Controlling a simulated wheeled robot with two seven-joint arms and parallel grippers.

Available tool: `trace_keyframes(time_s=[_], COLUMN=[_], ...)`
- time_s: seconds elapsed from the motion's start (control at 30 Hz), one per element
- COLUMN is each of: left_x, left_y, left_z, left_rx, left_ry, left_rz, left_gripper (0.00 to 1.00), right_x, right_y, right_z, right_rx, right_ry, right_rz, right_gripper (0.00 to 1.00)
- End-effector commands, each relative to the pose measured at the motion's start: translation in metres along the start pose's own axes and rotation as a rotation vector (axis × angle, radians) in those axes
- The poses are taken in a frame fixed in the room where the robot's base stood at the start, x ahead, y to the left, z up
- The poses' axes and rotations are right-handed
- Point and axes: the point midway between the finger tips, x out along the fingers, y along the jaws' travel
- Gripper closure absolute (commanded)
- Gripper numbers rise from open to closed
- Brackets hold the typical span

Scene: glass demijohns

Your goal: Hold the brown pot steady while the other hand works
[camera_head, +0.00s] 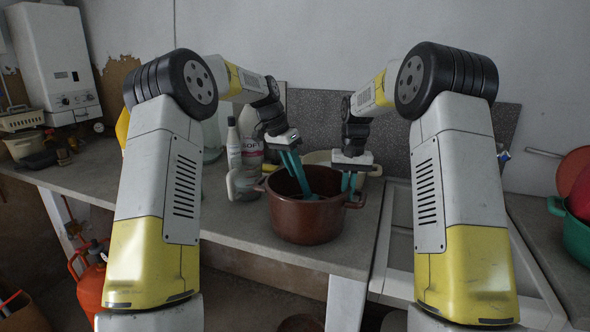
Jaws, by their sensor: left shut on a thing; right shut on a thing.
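The brown pot (305,222) stands upright near the front edge of the grey worktop, with a small handle on each side. My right gripper (349,183) has its teal fingers down at the pot's right rim and handle, shut on the pot there. My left gripper (302,182) reaches down over the rim into the pot, its teal fingers slanting to the right. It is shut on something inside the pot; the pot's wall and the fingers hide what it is.
A white bottle (234,145) and a larger labelled bottle (250,135) stand left of the pot. A pale bowl (318,157) sits behind it. A sink (398,235) lies to the right, with a green pot (577,232) beyond. The worktop's left part has free room.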

Motion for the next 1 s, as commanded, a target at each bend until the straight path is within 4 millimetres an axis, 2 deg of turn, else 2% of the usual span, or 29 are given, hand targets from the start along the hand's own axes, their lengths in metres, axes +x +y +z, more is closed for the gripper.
trace_keyframes(time_s=[1.0], left_x=[0.019], left_y=[-0.003], left_z=[0.008], left_rx=[0.000], left_ry=[0.001], left_rz=[0.000], left_gripper=[1.00], right_x=[0.000], right_y=[-0.001], right_z=[0.000], right_rx=[-0.002], right_ry=[0.000], right_rz=[-0.001], right_gripper=[1.00])
